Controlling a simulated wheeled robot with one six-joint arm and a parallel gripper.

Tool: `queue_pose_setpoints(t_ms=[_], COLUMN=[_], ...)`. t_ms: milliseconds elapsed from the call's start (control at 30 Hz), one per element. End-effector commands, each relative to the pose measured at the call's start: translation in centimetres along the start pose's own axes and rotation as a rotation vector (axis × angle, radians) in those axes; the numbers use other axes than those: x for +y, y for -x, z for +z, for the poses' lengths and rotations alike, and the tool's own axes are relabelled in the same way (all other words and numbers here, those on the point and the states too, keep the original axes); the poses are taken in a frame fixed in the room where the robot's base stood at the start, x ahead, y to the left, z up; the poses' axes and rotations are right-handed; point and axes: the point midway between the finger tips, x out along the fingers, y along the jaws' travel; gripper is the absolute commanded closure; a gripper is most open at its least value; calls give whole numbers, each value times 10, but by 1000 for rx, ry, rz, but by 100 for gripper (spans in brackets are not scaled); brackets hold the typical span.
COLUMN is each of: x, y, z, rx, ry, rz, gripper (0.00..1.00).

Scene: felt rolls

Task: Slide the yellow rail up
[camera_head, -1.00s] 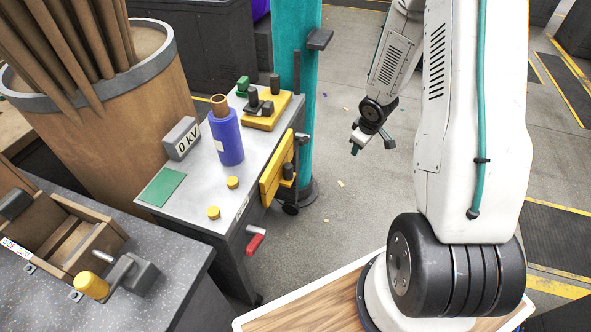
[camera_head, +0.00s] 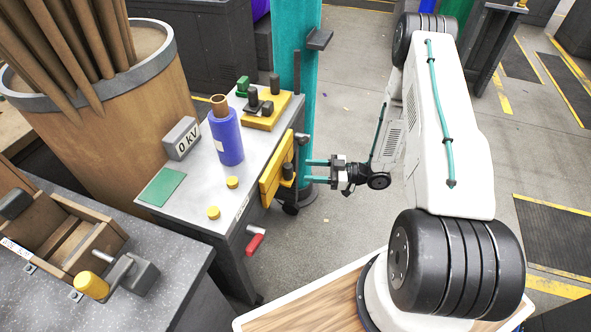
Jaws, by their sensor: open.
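The yellow rail (camera_head: 270,182) is mounted on the right side of the grey metal table, just below its top edge. A dark upright handle (camera_head: 288,171) stands out from it on a small yellow ledge. My gripper (camera_head: 308,171) is just right of the handle, level with it. Its two teal fingers are apart, point left towards the handle and hold nothing. I cannot tell whether a fingertip touches the handle.
A teal column (camera_head: 293,60) rises behind the gripper. On the table (camera_head: 190,198) are a blue bottle (camera_head: 228,138), a 0 kV box (camera_head: 182,138), a green pad (camera_head: 161,187) and yellow knobs. A red handle (camera_head: 255,244) sits below.

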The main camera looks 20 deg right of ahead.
Motion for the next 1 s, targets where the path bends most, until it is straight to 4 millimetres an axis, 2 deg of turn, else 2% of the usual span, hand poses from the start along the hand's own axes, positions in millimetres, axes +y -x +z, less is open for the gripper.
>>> queue_pose_setpoints(t_ms=[100, 300, 467, 700, 767, 900, 1000], x=[-1, 0, 0, 0, 0, 0, 0], y=[-22, -49, -58, -59, -59, -59, -59], z=[0, 0, 0, 0, 0, 0, -1], rx=[-1, -2, -2, -3, -3, -3, -3], ry=[0, 1, 0, 0, 0, 0, 1], rz=[-3, -1, 1, 2, 2, 2, 2], gripper=[48, 48, 48, 48, 62, 100, 100])
